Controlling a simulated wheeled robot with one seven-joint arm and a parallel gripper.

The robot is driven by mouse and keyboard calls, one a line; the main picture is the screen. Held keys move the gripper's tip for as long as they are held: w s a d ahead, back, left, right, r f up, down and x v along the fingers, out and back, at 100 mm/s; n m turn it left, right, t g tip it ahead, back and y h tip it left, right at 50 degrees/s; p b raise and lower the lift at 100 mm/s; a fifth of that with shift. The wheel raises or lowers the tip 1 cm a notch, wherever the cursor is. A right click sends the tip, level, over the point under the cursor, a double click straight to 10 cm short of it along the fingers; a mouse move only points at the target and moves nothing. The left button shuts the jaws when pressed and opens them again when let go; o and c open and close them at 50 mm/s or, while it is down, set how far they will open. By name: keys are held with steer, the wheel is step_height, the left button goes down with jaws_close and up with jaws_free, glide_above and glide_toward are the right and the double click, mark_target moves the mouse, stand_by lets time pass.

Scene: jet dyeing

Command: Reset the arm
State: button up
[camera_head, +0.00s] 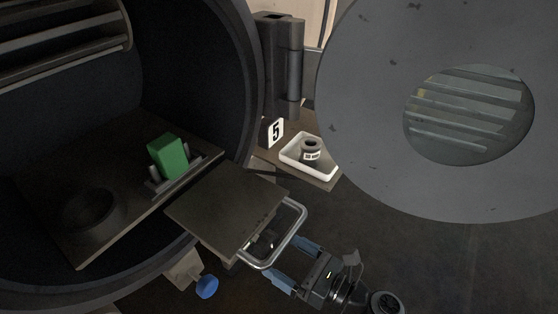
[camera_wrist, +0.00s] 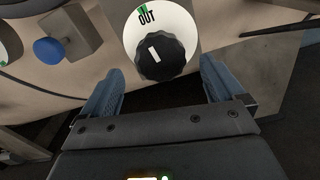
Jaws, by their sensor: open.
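My gripper (camera_head: 292,263) is in the lower middle of the head view, with its two blue fingers spread apart and nothing between them. It is close to a metal loop handle (camera_head: 298,232) on the front of a flat dark tray (camera_head: 225,205); I cannot tell whether they touch. In the wrist view my gripper (camera_wrist: 158,92) shows open too. Ahead of it is a black knob (camera_wrist: 165,55) on a white round dial (camera_wrist: 185,22) marked OUT.
The round vessel opening (camera_head: 250,60) holds a green block (camera_head: 168,157) in a holder. Its grey round door (camera_head: 370,100) stands open at right. A white tray (camera_head: 292,163) holds a dark ring-shaped part (camera_head: 311,146) beside a "5" sign (camera_head: 273,131). A blue knob (camera_head: 207,286) sits below.

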steer(key=s+d+f+n+h, duration=0.3)
steer(key=s+d+n+h, duration=0.25)
steer(key=s, duration=0.45)
steer(key=s+d+f+n+h, duration=0.3)
steer(key=s+d+n+h, duration=0.25)
steer(key=s, duration=0.55)
steer(key=s+d+r+n+t+h, duration=0.1)
steer(key=s+d+r+n, duration=0.1)
steer(key=s+r+n, duration=0.2)
steer(key=s+d+r+n+t+h, duration=0.1)
steer(key=s+d+r+n, duration=0.1)
steer(key=s+r+n, duration=0.2)
steer(key=s+d+r+n+t+h, duration=0.1)
steer(key=s+r+n, duration=0.3)
steer(key=r+n, duration=0.4)
step_height(320, 180, up, 6)
steer(key=shift+d+r+n+t, duration=0.15)
steer(key=shift+d+n+t, duration=0.15)
steer(key=shift+d+t, duration=0.35)
